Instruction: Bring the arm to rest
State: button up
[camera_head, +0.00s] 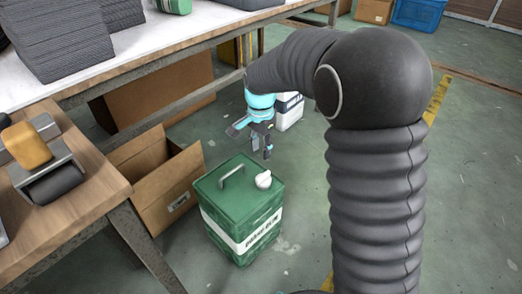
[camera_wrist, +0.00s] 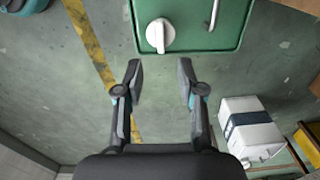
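My gripper (camera_head: 254,136) hangs from my dark ribbed arm, above the floor and just behind the green box in the head view. In the wrist view my gripper (camera_wrist: 160,75) has its two fingers spread wide, with nothing between them. The green box (camera_head: 238,199) stands on the floor, with a metal handle, a white knob (camera_head: 263,180) and a white label band. In the wrist view the green box (camera_wrist: 187,35) is at the top, ahead of the fingertips, with its white knob (camera_wrist: 159,36) and handle.
An open cardboard box (camera_head: 163,180) stands left of the green box. A long table (camera_head: 110,50) runs along the upper left, and a wooden table (camera_head: 90,190) stands at the left. A white container (camera_wrist: 252,132) stands on the floor. Floor around the green box's right side is clear.

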dwell(0.4)
jog(key=s+d+r+n+t+p, duration=0.1)
jog(key=s+d+r+n+t, duration=0.1)
jog(key=s+d+r, duration=0.3)
jog(key=s+d+r+n+t+p, duration=0.1)
jog(key=s+d+r+n, duration=0.2)
jog(key=s, duration=1)
jog(key=s+d+r+n+t+p, duration=0.1)
jog(key=s+d+r+n+t, duration=0.1)
jog(key=s+d+r, duration=0.5)
jog(key=s+d+n, duration=0.1)
jog(key=s+d, duration=0.1)
jog(key=d, duration=0.1)
jog(key=shift+r+n+t, duration=0.2)
jog(key=shift+n+t, duration=0.1)
